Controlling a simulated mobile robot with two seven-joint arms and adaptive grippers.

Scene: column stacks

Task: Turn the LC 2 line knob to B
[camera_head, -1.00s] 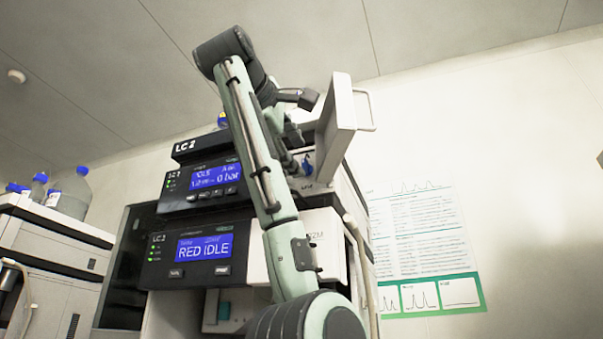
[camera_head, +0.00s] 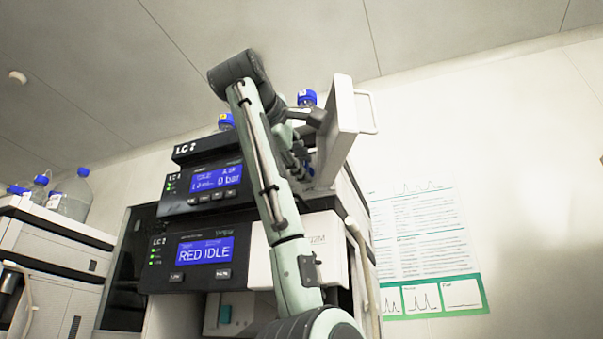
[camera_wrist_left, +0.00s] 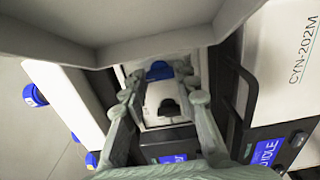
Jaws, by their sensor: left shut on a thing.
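The LC 2 stack (camera_head: 205,205) stands in the middle of the head view, its lower screen reading RED IDLE. My left arm rises in front of it and bends back toward its upper right side. My left gripper (camera_head: 300,152) is there, small and partly hidden by the arm. In the left wrist view my left gripper (camera_wrist_left: 160,88) has a finger on each side of a pale part with a blue piece (camera_wrist_left: 158,70), which I take for the line knob; it is shut on it. The knob's lettering and pointing direction are not readable. My right gripper is not in view.
An open white door (camera_head: 340,130) with a handle stands just right of my left gripper. Blue-capped bottles (camera_head: 307,97) stand on top of the stack. Another instrument (camera_head: 50,250) with bottles is at the left. A wall poster (camera_head: 425,250) hangs at the right.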

